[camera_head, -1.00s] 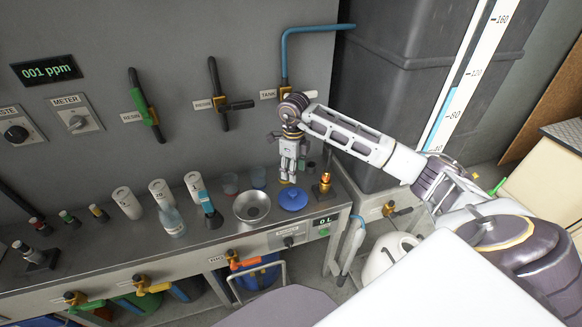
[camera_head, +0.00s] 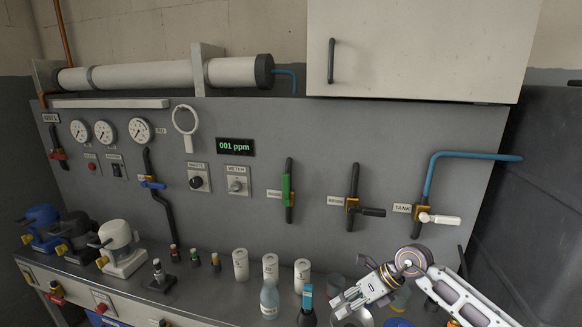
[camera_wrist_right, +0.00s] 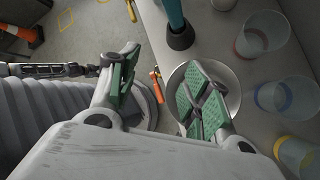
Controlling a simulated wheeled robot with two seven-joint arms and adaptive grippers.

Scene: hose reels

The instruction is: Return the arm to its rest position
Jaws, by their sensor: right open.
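My right arm (camera_head: 455,290) comes in from the lower right in the head view. Its gripper (camera_head: 342,304) points left and slightly down over the counter, in front of the panel. In the right wrist view the gripper's green-padded fingers (camera_wrist_right: 160,95) are apart with nothing between them. A steel funnel bowl (camera_wrist_right: 232,92) shows behind and beside one finger, and I cannot tell the gap between them.
The counter holds white canisters (camera_head: 241,265), a clear bottle (camera_head: 269,299) and a blue-topped dark item (camera_head: 307,303) close left of the gripper. Clear cups (camera_wrist_right: 262,35) stand beside the bowl. The TANK valve (camera_head: 437,218) is above the arm.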

